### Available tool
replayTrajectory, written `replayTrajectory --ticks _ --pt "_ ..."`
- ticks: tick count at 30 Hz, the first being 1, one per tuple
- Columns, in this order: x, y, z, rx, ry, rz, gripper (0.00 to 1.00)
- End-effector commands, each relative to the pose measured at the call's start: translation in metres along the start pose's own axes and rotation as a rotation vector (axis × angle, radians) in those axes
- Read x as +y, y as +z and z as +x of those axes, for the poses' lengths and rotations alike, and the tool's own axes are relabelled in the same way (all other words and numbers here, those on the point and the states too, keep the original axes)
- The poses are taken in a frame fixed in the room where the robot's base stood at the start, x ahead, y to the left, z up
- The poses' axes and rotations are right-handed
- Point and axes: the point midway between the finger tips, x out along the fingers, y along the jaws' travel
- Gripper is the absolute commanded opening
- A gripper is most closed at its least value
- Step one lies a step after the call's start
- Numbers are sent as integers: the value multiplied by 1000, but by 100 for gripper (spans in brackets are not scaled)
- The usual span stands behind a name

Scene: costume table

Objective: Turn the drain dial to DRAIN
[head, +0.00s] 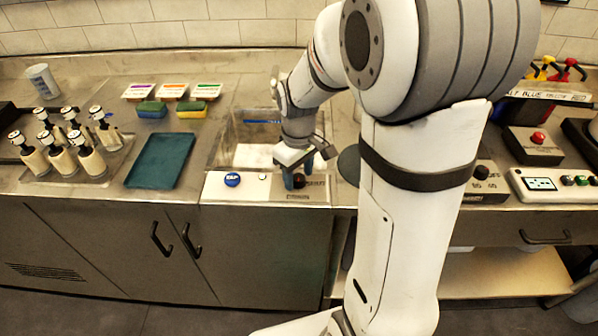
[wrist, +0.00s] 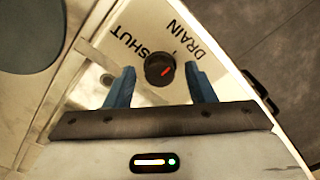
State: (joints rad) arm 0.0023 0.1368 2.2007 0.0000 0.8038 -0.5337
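The drain dial (wrist: 159,69) is a round black knob with a red pointer mark, on a white panel (wrist: 105,93) printed SHUT and DRAIN. The dial also shows in the head view (head: 298,180) on the sink's front panel. My gripper (wrist: 161,86) is open, its two blue fingers either side of the dial's near edge with visible gaps. I cannot tell how far its tips are above the panel.
The sink basin (head: 225,150) lies behind the panel, with a blue TAP button (head: 232,180) to the left. A teal tray (head: 160,160) and several pump bottles (head: 60,158) stand further left. A control box with a red button (head: 538,137) is at right.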

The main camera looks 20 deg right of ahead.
Motion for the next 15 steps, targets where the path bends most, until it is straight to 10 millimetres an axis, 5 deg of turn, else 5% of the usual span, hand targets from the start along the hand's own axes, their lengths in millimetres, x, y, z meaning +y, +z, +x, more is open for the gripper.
replayTrajectory --ticks 15 --pt "0 0 0 0 0 -1 7"
